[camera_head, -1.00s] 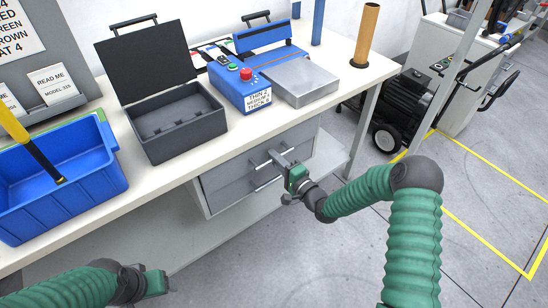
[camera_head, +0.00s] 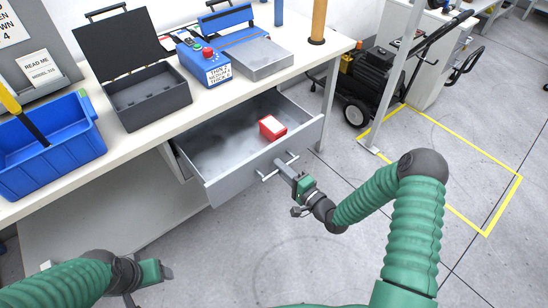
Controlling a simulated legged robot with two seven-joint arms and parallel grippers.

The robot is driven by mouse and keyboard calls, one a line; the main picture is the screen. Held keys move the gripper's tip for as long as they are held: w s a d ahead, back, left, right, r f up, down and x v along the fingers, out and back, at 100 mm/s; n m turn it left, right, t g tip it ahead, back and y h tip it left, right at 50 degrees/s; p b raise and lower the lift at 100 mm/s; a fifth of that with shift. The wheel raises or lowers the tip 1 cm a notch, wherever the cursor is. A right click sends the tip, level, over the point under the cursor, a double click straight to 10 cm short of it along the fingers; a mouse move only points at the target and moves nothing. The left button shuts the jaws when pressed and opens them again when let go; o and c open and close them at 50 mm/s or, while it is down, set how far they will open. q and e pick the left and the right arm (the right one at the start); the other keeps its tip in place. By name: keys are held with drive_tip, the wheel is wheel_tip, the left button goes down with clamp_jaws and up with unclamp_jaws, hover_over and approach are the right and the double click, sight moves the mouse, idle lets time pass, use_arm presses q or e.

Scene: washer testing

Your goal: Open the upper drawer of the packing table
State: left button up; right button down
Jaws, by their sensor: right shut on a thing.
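The upper drawer (camera_head: 266,171) of the packing table (camera_head: 165,138) is pulled well out, its grey interior in view. A small red box (camera_head: 272,128) lies inside, near its right side. My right gripper (camera_head: 287,169) is shut on the bar handle (camera_head: 277,167) at the drawer's front. My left gripper (camera_head: 160,272) is at the lower left, away from the table and the drawer. I cannot tell whether its jaws are open. The lower drawer is hidden beneath the open one.
On the tabletop are a blue bin (camera_head: 48,160), an open dark case (camera_head: 147,103), a blue control box (camera_head: 203,66) and a flat metal unit (camera_head: 262,59). A wheeled machine (camera_head: 372,82) stands at the right. The floor before the drawer is clear.

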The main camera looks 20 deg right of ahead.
drive_tip(key=v, duration=0.2)
drive_tip(key=p+v, duration=0.1)
drive_tip(key=v, duration=0.2)
drive_tip(key=shift+s+a+f, duration=0.1)
drive_tip(key=shift+s+f, duration=0.15)
drive_tip(key=shift+s, duration=0.05)
drive_tip(key=c, duration=1.4)
unclamp_jaws()
drive_tip(key=shift+w, duration=0.15)
drive_tip(key=shift+r, duration=0.15)
drive_tip(key=p+v, duration=0.1)
drive_tip(key=v, duration=1.6)
drive_tip(key=shift+p, duration=0.4)
